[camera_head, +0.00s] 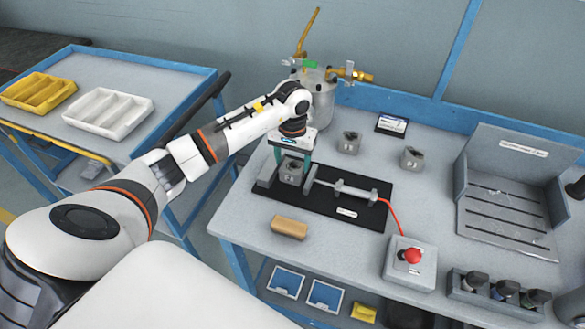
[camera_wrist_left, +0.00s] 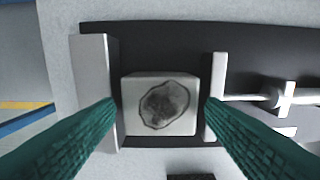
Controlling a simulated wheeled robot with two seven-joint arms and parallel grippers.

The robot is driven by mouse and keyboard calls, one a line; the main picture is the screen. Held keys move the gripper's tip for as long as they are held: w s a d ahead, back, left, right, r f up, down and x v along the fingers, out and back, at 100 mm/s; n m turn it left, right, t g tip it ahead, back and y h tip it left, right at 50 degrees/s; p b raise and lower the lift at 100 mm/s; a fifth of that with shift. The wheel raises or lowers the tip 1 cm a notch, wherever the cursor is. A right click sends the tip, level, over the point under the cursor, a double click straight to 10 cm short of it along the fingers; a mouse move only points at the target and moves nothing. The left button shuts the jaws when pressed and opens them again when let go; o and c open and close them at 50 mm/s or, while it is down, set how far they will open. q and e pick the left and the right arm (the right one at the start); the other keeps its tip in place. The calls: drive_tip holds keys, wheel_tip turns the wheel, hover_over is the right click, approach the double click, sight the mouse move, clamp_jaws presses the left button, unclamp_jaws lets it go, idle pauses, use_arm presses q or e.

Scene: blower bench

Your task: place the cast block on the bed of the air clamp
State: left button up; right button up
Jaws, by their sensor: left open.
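A grey cast block (camera_head: 291,171) sits on the bed of the air clamp (camera_head: 345,205), between the fixed jaw at the left and the moving jaw at the right. In the left wrist view the cast block (camera_wrist_left: 160,104) shows from above, with a dark rough patch on its top. It looks level, with gaps to both clamp jaws. My left gripper (camera_head: 293,162) is open above the block, its green fingers (camera_wrist_left: 160,108) on either side and apart from it. Two more cast blocks stand on the bench, one at the back (camera_head: 349,143) and one further right (camera_head: 411,157). My right gripper is not in view.
A tan wooden block (camera_head: 289,227) lies in front of the clamp. A control box with a red button (camera_head: 411,257) joins the clamp by a red hose. A metal pot (camera_head: 320,100) stands behind. A grey slotted stand (camera_head: 510,190) and a bottle rack (camera_head: 495,292) are at the right.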

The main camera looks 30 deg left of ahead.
sight(292, 166)
use_arm(q)
wheel_tip(292, 166, up, 8)
drive_tip(key=b, duration=0.1)
drive_tip(key=shift+r, duration=0.2)
drive_tip(key=shift+f, duration=0.1)
idle(0.4)
